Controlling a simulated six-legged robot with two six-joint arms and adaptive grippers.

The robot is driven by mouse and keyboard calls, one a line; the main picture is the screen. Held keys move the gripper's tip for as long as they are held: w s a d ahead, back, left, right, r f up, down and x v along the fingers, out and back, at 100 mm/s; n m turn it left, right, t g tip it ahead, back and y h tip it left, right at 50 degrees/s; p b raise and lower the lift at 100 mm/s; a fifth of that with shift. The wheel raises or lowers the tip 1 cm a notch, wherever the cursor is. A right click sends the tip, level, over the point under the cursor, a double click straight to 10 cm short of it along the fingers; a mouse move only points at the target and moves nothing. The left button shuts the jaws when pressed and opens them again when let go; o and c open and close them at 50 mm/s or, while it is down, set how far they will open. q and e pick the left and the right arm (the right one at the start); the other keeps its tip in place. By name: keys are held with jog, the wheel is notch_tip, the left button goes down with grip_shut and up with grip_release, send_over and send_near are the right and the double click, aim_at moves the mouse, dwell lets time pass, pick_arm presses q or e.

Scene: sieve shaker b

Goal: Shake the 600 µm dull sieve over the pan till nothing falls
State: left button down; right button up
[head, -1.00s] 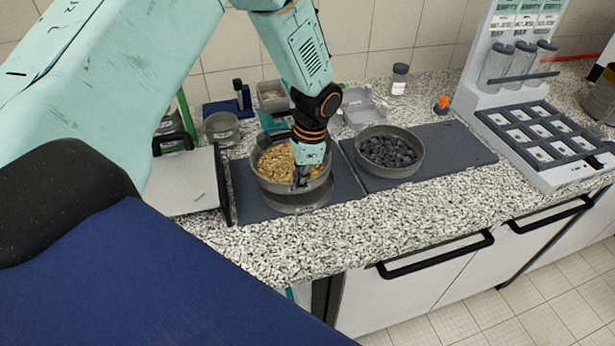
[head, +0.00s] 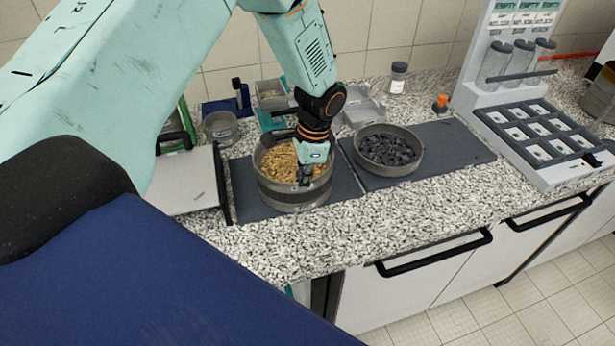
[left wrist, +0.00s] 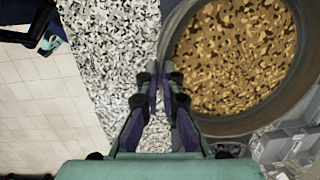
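A round, dull metal sieve (head: 280,180) holds golden-brown granules (head: 284,162) on the left dark mat. It stands over a metal pan (head: 292,205), which shows as the lower band of the stack. Whether the two touch all round I cannot tell. My left gripper (head: 305,180) is shut on the sieve's near right rim, reaching down from above. In the left wrist view the fingers (left wrist: 165,72) are close together at the rim, and the granules (left wrist: 232,55) fill the sieve. No size mark is readable. The pan's inside is hidden. My right gripper is not in view.
A second round vessel (head: 388,165) with dark lumps stands on the right mat (head: 450,145). A rack with jars and a labelled tray (head: 545,140) is at the right. A grey flat-topped device (head: 185,182) stands left. The counter's front strip (head: 400,215) is clear.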

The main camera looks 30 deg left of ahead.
pick_arm(q)
jog(key=shift+s+a, duration=0.25)
jog(key=shift+a, duration=0.25)
jog(key=shift+w+d, duration=0.35)
jog(key=shift+d, duration=0.2)
jog(key=shift+w+d, duration=0.35)
jog(key=shift+d, duration=0.2)
dwell(0.3)
